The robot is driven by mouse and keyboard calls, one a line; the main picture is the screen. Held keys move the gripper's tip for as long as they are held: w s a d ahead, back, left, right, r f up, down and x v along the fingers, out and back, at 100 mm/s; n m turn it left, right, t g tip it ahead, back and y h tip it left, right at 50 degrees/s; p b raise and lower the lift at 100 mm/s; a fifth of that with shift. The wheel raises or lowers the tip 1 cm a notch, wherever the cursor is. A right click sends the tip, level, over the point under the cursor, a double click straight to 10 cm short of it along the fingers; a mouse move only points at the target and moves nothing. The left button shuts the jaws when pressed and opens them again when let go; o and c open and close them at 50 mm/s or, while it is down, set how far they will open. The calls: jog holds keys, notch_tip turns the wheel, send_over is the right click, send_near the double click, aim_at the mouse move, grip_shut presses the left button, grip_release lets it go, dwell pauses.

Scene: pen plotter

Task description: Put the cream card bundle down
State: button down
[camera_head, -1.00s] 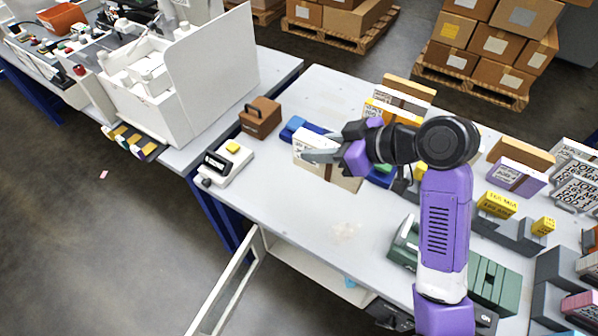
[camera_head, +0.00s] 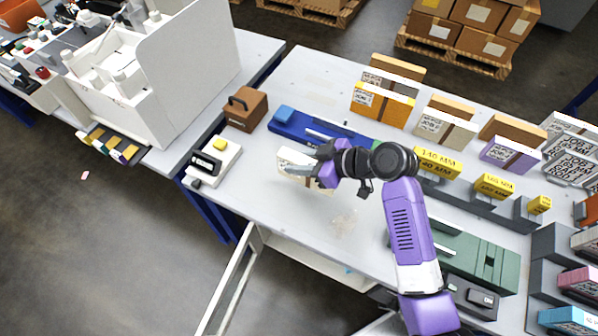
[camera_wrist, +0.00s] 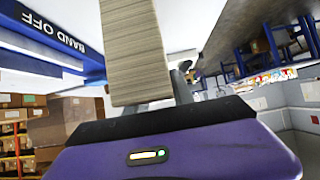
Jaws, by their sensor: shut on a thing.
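The cream card bundle (camera_head: 290,157) is in my gripper (camera_head: 297,168), over the front left part of the light grey table (camera_head: 262,190). The fingers and wrist cover part of it in the head view. In the wrist view the bundle (camera_wrist: 135,50) shows its layered card edges, rising from between the fingers. My gripper is shut on it. I cannot tell whether its underside touches the table. A long blue fixture (camera_head: 285,125) lies just behind the bundle.
A brown box with a handle (camera_head: 246,108) and a white device with a yellow button (camera_head: 214,160) stand to the left. An orange bundle (camera_head: 383,105), a banded cream bundle (camera_head: 447,128) and a purple bundle (camera_head: 510,155) stand behind and right. Bare table lies in front.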

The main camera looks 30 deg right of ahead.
jog(key=shift+f, duration=2.7)
jog(key=shift+f, duration=0.1)
jog(key=shift+f, duration=0.15)
jog(key=c, duration=1.1)
grip_release()
jog(key=shift+r, duration=0.25)
jog(key=b+v, duration=0.1)
jog(key=v, duration=1.1)
